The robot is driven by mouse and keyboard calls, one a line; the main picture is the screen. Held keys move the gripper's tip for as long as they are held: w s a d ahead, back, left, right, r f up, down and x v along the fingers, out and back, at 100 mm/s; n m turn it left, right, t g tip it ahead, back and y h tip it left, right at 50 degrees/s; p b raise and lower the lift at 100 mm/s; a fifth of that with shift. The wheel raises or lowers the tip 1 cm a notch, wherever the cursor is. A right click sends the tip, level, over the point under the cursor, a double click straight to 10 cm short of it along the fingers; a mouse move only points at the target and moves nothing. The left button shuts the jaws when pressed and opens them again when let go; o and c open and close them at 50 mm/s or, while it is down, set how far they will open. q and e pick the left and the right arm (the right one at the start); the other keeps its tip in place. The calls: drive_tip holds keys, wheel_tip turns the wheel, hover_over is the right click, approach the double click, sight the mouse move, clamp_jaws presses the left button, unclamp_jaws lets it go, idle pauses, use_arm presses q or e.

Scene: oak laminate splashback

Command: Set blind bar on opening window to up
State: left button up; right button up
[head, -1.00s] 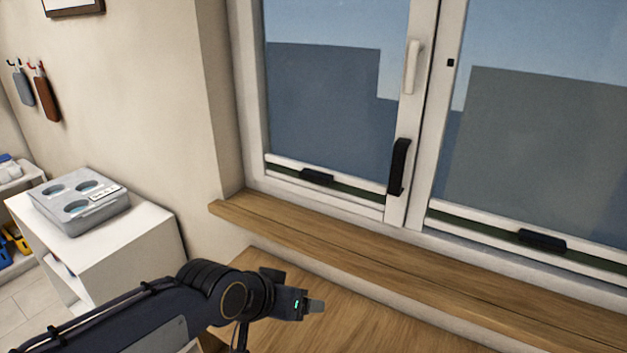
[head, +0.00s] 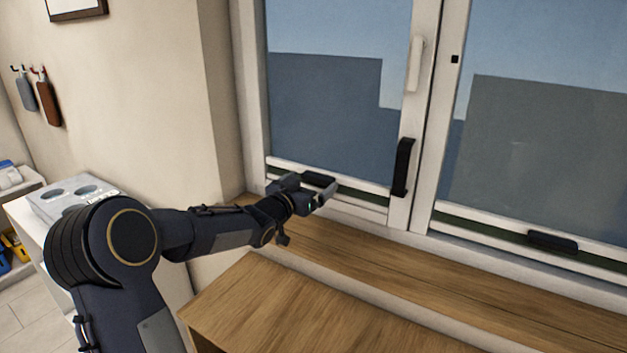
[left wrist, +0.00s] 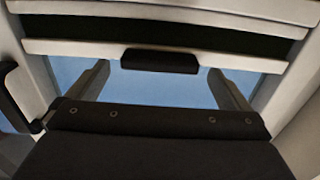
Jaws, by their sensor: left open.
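The blind bar (head: 356,190) lies low across the left window sash, the one with the white handle, and it also shows in the left wrist view (left wrist: 230,62). Its black grip (head: 319,179) is seen close up in the left wrist view (left wrist: 160,61). My left gripper (head: 320,195) is at this grip in the head view, partly overlapping it. In the left wrist view the fingers (left wrist: 160,72) are spread wide, with the grip lying between their tips in the picture. I cannot tell whether they touch it. My right gripper is not in view.
A black handle (head: 403,167) and a white handle (head: 415,64) stand on the sash's right frame. The right pane has its own low bar with a black grip (head: 552,241). A wooden sill (head: 420,270) and wooden worktop (head: 260,300) below are clear.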

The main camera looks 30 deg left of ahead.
sight(320, 177)
use_arm(q)
drive_tip(key=shift+w, duration=1.15)
